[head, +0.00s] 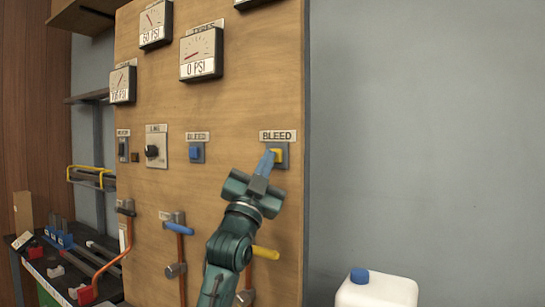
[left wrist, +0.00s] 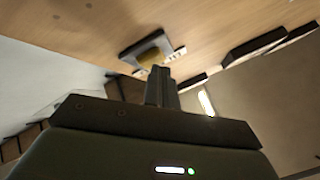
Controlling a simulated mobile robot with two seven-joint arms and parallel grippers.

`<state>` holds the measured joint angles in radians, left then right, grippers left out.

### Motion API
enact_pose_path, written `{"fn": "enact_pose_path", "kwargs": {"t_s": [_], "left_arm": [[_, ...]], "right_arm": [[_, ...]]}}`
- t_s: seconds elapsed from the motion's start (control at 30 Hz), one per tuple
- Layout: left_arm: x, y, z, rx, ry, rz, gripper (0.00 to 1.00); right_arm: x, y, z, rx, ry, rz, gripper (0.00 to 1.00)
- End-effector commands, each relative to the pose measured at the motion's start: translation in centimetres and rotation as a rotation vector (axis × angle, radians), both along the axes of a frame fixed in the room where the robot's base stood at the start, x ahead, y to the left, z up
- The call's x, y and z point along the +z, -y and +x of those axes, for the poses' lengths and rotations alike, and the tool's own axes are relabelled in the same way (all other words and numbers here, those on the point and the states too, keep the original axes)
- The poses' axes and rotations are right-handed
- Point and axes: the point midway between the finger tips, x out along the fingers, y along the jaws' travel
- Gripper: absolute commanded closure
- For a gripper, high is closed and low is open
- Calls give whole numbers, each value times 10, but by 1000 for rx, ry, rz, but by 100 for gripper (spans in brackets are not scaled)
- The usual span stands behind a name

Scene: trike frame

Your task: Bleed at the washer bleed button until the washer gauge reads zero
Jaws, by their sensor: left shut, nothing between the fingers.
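A yellow button (head: 278,155) on a grey plate sits under a BLEED label at the board's right side. A blue button (head: 196,153) sits under another BLEED label to its left. I cannot tell from the labels which is the washer's. My left gripper (head: 267,160) is shut and empty, its fingertips right at the yellow button and partly covering it. The left wrist view shows the fingers (left wrist: 161,88) close to the yellow button (left wrist: 152,60); contact is unclear. One gauge (head: 201,54) reads 0 PSI, another (head: 155,24) 60 PSI. A left gauge (head: 122,85) is hard to read. My right gripper is out of view.
A gauge at the top edge is cut off. A white jug (head: 376,290) stands lower right. A cluttered bench (head: 60,282) is lower left.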

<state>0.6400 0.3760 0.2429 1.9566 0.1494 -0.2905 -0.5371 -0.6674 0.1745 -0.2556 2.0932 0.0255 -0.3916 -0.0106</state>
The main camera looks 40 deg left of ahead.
Motion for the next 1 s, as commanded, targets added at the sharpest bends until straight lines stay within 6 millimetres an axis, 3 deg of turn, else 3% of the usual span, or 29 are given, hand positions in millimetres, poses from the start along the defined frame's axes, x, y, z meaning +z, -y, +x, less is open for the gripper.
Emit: {"fn": "enact_pose_path", "kwargs": {"t_s": [1.0], "left_arm": [[0, 2, -20, 1, 0, 1, 100]], "right_arm": [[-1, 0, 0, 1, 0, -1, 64]]}}
